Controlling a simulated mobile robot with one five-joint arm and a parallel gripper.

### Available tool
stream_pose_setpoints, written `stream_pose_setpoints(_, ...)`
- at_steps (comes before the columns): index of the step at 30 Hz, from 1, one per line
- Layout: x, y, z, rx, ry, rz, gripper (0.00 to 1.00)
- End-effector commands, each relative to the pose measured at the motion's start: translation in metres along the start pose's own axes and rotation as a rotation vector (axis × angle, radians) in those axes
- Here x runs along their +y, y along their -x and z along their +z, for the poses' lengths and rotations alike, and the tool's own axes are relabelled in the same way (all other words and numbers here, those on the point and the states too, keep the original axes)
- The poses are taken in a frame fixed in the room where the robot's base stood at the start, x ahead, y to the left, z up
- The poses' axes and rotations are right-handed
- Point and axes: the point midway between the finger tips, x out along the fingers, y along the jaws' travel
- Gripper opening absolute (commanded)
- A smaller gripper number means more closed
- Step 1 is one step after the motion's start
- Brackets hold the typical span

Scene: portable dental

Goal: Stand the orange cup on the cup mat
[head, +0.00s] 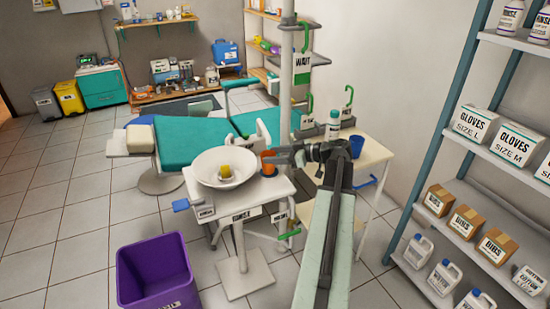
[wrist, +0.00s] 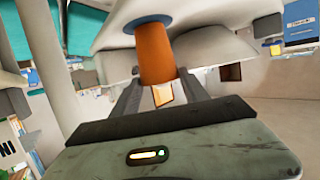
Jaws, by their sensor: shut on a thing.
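The orange cup (head: 268,164) is at the right side of the white basin, over the small white stand's top. My gripper (head: 272,156) reaches in from the right and is shut on it. The cup looks about upright in the head view. I cannot tell whether its base touches the stand.
The white basin (head: 207,180) holds a yellow object (head: 225,171). A white faucet (head: 262,132) rises behind the cup. A side table (head: 375,155) at right bears a blue cup (head: 356,146) and a white bottle (head: 333,125). A purple bin (head: 150,275) stands on the floor at front left.

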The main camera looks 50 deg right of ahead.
Motion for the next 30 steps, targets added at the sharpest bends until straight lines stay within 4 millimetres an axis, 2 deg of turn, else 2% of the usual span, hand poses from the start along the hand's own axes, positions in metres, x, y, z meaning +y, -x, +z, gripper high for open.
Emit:
stream_pose_setpoints(3, 0.0, -0.001, 0.005, 0.0, 0.0, 0.001, 0.09)
stream_pose_setpoints(4, 0.0, 0.0, 0.003, 0.0, 0.0, 0.001, 0.61)
stream_pose_setpoints(6, 0.0, 0.0, 0.003, 0.0, 0.0, 0.001, 0.74)
stream_pose_setpoints(14, 0.001, 0.0, 0.003, 0.0, -0.001, 0.002, 0.74)
stream_pose_setpoints(17, 0.001, 0.003, -0.003, 0.0, -0.001, 0.002, 0.74)
stream_pose_setpoints(20, 0.002, 0.021, -0.003, 0.0, -0.002, 0.006, 0.74)
stream_pose_setpoints(27, 0.002, 0.082, -0.004, 0.0, -0.002, 0.007, 0.74)
stream_pose_setpoints(30, 0.002, 0.102, -0.003, 0.0, -0.002, 0.006, 0.74)
